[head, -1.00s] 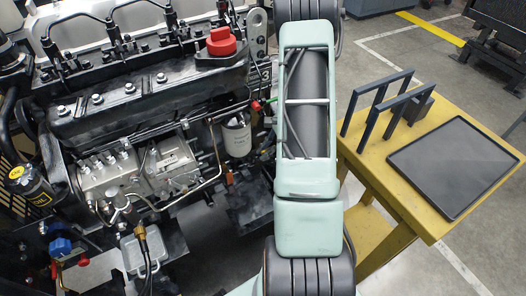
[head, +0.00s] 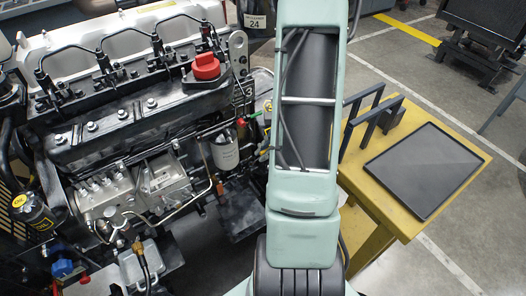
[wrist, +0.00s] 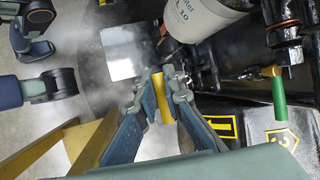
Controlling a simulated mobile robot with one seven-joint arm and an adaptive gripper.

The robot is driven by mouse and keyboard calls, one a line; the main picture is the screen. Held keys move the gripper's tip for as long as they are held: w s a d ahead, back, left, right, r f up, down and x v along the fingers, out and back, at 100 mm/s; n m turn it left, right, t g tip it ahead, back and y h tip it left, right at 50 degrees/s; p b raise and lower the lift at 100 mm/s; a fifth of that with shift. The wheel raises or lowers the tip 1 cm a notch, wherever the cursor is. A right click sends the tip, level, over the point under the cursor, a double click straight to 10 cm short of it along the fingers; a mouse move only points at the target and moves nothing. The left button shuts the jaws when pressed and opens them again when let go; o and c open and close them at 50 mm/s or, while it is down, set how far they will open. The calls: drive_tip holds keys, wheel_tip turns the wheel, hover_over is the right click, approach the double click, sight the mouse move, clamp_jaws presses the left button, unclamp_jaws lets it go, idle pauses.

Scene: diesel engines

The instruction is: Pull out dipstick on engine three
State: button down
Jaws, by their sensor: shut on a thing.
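The engine (head: 130,120) marked 3 stands at left in the head view, with a red cap (head: 205,66) on top. In the wrist view my gripper (wrist: 162,88) is shut on a yellow handle (wrist: 162,100), which looks like the dipstick's grip. The handle sits between the two blue-grey fingers. I cannot tell how much of the dipstick is inside its tube. In the head view my own arm hides the gripper and the handle.
A white filter (head: 225,150) hangs on the engine's side; it also shows in the wrist view (wrist: 200,12). A green handle (wrist: 278,98) is right of my gripper. A yellow table (head: 375,200) with a dark tray (head: 425,170) stands right of my arm.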

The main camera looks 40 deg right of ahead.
drive_tip(key=shift+d, duration=0.1)
drive_tip(key=c, duration=2)
unclamp_jaws()
drive_tip(key=v, duration=1.2)
